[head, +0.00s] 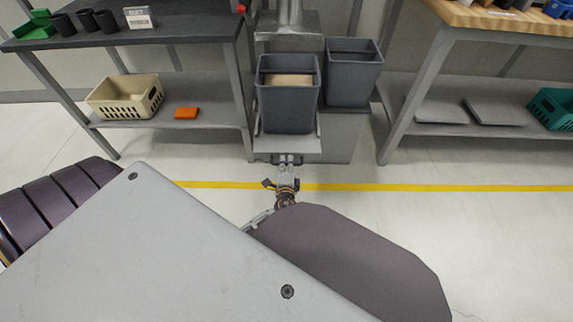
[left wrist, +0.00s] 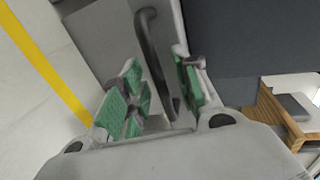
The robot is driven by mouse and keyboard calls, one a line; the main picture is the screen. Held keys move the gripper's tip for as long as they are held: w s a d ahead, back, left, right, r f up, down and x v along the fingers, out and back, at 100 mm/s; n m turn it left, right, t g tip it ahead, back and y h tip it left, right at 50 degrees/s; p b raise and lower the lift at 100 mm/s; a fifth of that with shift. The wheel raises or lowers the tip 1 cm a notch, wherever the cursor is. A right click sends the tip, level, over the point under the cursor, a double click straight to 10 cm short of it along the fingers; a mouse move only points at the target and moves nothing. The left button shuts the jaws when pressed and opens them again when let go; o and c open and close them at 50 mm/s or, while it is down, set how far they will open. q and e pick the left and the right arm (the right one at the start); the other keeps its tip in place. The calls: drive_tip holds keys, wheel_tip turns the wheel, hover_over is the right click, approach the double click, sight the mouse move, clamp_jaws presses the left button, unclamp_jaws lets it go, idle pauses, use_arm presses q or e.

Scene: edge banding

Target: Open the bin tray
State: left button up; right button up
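The bin tray (head: 293,144) is a light grey pull-out shelf low under the machine column. A dark grey bin (head: 287,108) with tan contents stands on it. The tray stands out toward me, in front of the second grey bin. My left gripper (head: 288,163) is at the tray's front edge. In the left wrist view, a dark curved handle (left wrist: 149,48) on a grey panel runs between the green-padded fingers of my left gripper (left wrist: 158,95). The fingers are apart, with gaps beside the handle. My right gripper is not in view.
A second grey bin (head: 352,75) stands to the right, behind. A dark workbench (head: 190,30) is on the left and a wood-topped bench (head: 500,22) on the right, their legs flanking the bins.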

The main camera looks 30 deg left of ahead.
use_arm(q)
drive_tip(key=v, duration=0.6)
drive_tip(key=shift+s+d, duration=0.25)
drive_tip(key=shift+s, duration=0.1)
drive_tip(key=shift+r, duration=0.1)
idle(0.4)
